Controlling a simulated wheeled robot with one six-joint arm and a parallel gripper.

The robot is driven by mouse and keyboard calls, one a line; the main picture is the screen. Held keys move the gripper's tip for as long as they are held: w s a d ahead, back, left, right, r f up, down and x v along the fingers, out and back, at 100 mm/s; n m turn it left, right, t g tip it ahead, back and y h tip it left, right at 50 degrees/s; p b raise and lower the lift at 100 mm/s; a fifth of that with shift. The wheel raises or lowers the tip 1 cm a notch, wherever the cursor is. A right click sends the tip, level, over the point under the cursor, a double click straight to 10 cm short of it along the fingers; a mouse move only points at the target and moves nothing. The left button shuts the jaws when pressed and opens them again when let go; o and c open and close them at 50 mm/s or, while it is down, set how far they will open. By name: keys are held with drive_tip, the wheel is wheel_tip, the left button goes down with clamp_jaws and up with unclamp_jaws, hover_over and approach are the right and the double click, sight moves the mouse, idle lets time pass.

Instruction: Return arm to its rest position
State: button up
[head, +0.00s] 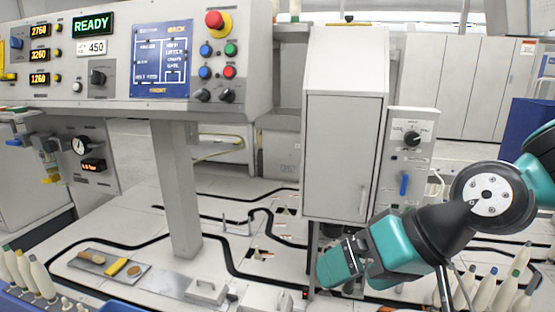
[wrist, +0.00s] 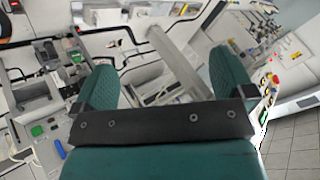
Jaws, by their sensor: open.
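My arm, teal and black, reaches in from the right edge of the head view, bent at a round grey joint. My gripper (head: 338,268) hangs at its lower left end, in front of the white floor and below the grey cabinet. In the wrist view the two teal fingers of my gripper (wrist: 165,75) stand wide apart. Nothing is held between them; only distant floor and equipment show in the gap. The head view does not show the gap between the fingers clearly.
A grey cabinet (head: 345,150) stands close behind my gripper. A control panel (head: 130,50) reading READY fills the upper left. A shallow tray (head: 136,282) with small items lies lower left. Pale bobbins stand at lower left (head: 42,280) and lower right (head: 505,290), the latter beneath my arm.

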drive_tip(key=s+d+r+n+g+h+p, duration=0.1)
drive_tip(key=s+d+r+n+g+h, duration=0.2)
drive_tip(key=s, duration=0.7)
wheel_tip(320, 180, up, 14)
drive_tip(key=d+p, duration=0.1)
drive_tip(key=p, duration=1.3)
drive_tip(key=shift+w+d+f+n+p, duration=0.15)
drive_tip(key=shift+w+f+n+p, duration=0.1)
drive_tip(key=shift+n+p, duration=0.1)
drive_tip(key=shift+c, duration=0.5)
